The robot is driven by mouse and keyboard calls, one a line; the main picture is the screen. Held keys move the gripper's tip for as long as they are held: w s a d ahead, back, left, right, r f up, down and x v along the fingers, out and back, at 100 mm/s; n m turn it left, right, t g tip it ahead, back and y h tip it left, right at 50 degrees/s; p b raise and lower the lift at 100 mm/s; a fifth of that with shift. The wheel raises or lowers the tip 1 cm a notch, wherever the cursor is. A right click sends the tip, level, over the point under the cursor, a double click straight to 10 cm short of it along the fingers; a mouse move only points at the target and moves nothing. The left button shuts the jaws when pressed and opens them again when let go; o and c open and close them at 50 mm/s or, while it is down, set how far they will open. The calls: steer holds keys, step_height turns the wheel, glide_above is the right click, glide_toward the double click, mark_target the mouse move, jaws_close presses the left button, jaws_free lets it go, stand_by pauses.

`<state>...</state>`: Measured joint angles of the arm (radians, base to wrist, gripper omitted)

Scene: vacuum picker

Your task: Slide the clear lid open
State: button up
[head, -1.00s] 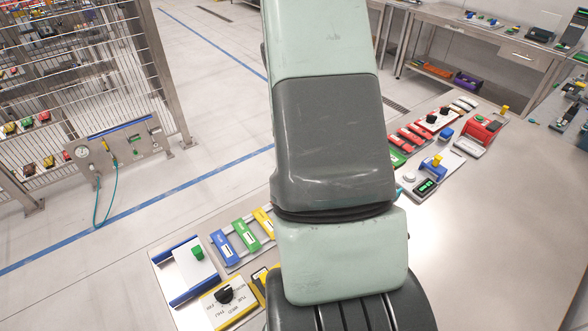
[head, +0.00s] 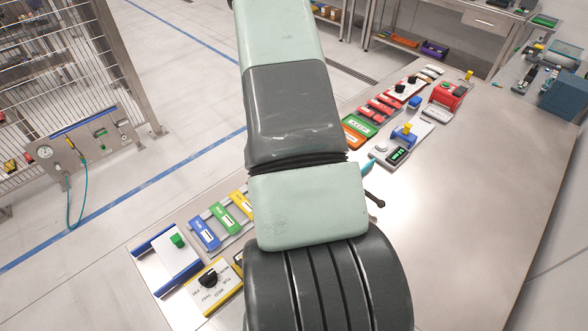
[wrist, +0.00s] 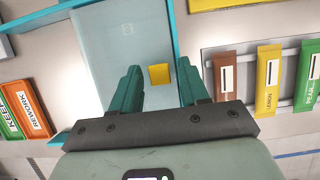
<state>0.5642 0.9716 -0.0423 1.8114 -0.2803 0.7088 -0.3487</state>
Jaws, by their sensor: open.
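The clear lid (wrist: 112,52) is a pale see-through bluish panel between teal rails (wrist: 182,22) in the wrist view. A small square yellow knob (wrist: 159,75) sits on it. My gripper (wrist: 159,68) has two dark teal fingers, open, with the knob between them in the picture. A gap shows on each side of the knob, and I cannot tell the height of the fingertips over the lid. In the head view my arm hides the lid and gripper; only a teal rail end (head: 368,165) shows.
In the wrist view, brown (wrist: 228,78), yellow (wrist: 268,80) and green labelled strips stand to the right. KEEP and REWORK plates (wrist: 28,110) lie left. In the head view, another panel with blue rails and a green knob (head: 178,241) is at lower left. The right tabletop (head: 455,200) is clear.

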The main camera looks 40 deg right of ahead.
steer(key=shift+f, duration=0.1)
jaws_close()
stand_by(0.3)
steer(key=shift+d, duration=0.1)
steer(key=d, duration=1.3)
steer(key=shift+d, duration=0.2)
steer(key=shift+c, duration=0.5)
jaws_free()
steer(key=shift+o, duration=0.5)
